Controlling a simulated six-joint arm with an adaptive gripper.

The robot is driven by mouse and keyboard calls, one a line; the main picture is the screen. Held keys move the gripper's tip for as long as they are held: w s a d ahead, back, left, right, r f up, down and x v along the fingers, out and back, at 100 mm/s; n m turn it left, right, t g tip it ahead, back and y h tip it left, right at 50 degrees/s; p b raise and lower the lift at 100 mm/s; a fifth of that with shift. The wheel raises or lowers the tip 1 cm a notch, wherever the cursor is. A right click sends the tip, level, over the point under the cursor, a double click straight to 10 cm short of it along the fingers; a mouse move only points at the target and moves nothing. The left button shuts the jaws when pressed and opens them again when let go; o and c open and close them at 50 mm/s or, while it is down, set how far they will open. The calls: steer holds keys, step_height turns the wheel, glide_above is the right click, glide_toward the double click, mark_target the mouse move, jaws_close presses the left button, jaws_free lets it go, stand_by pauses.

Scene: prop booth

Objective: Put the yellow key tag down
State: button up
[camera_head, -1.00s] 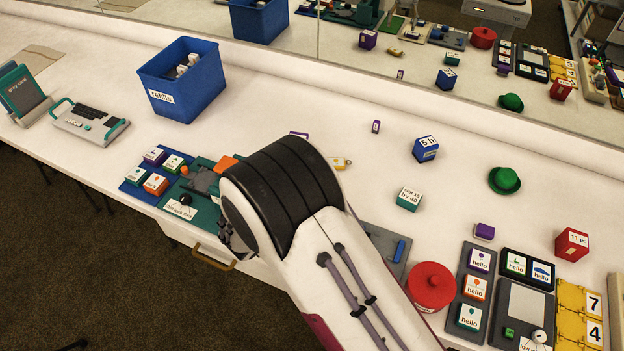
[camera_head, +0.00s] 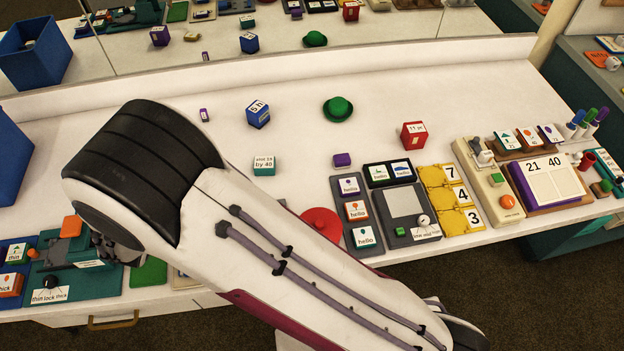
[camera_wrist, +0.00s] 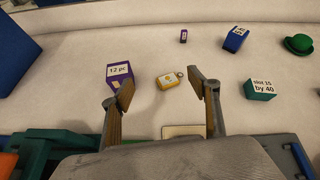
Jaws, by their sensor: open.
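The yellow key tag (camera_wrist: 168,80) lies flat on the white table in the wrist view, with a small ring at its right end. My gripper (camera_wrist: 164,90) is open, its two fingers spread wide apart. The tag shows between and a little beyond the fingertips, apart from both, and nothing is between the fingers. In the head view my arm hides the tag and the fingers.
A purple "12 pc" block (camera_wrist: 119,76) stands close by the left finger. A teal block (camera_wrist: 261,90) stands right of the fingers, with a blue block (camera_wrist: 235,39) and green hat (camera_wrist: 298,44) farther back. Bare table lies behind the tag.

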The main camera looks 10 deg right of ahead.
step_height(320, 180, up, 8)
steer(key=w+d+f+n+y, duration=0.1)
steer(key=w+d+n+y, duration=0.15)
steer(key=n, duration=0.25)
steer(key=s+d+r+n+g+y, duration=0.3)
steer(key=s+d+r+n, duration=0.1)
steer(key=d+r+n, duration=1)
steer(key=s+d+n+g+h, duration=0.4)
steer(key=s+d+n, duration=1.1)
steer(key=s+d, duration=1)
steer(key=shift+s+d+h, duration=0.2)
steer(key=shift+s+h, duration=0.5)
steer(key=shift+h, duration=0.15)
